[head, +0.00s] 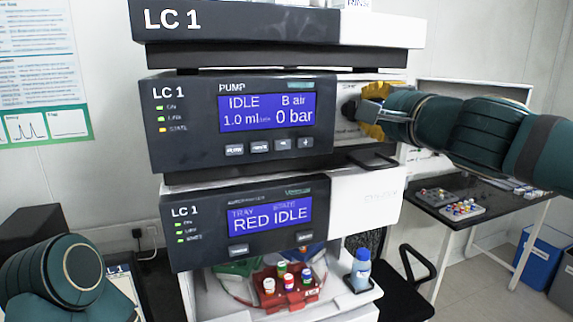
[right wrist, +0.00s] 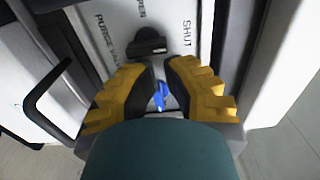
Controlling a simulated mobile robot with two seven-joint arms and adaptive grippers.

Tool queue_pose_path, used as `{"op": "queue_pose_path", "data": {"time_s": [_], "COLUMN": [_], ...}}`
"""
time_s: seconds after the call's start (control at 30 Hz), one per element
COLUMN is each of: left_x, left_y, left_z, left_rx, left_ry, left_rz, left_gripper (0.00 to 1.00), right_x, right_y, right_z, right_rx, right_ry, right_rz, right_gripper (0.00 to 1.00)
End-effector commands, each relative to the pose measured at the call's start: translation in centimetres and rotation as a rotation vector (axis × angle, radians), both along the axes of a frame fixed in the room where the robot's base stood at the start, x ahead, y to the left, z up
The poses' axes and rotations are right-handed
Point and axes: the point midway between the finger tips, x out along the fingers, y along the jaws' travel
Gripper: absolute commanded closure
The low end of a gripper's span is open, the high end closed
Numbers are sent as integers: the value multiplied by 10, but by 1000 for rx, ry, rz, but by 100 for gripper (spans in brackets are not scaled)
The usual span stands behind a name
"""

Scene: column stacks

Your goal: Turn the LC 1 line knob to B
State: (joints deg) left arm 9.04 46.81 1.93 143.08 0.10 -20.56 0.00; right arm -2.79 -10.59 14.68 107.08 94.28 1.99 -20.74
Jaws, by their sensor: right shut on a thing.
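The LC 1 pump unit (head: 240,118) is in the middle of the head view; its display reads IDLE, B air, 1.0 ml and 0 bar. My right gripper (head: 372,103) is at the pale panel on the pump's right side. In the right wrist view its yellow fingers (right wrist: 161,88) are shut on a small part with a blue mark, which I take to be the line knob (right wrist: 161,97); the fingers hide most of it and its setting cannot be read. A separate black knob (right wrist: 148,42) sits beyond the fingertips, near PURGE VALVE and SHUT lettering. My left gripper is out of view.
Below are the tray unit (head: 240,222), a red vial tray (head: 288,290) and a blue bottle (head: 361,268). A side table (head: 480,215) stands at right.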

Motion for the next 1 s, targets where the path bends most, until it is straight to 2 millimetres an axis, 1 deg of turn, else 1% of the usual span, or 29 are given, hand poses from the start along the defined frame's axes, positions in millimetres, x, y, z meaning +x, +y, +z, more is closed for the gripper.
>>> {"op": "queue_pose_path", "data": {"time_s": [0.03,0.4,0.5,0.63,1.0], "left_x": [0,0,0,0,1], "left_y": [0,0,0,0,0], "left_z": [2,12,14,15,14], "left_rx": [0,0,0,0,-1], "left_ry": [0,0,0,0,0], "left_rz": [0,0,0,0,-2], "left_gripper": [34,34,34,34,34], "right_x": [-3,-42,-50,-54,-55], "right_y": [-9,-18,-20,-22,-21], "right_z": [3,3,2,1,0], "right_rx": [-1,-1,0,-1,0], "right_ry": [-4,-4,-2,-1,-1], "right_rz": [-18,-8,-7,-5,-2], "right_gripper": [100,100,100,100,100]}}
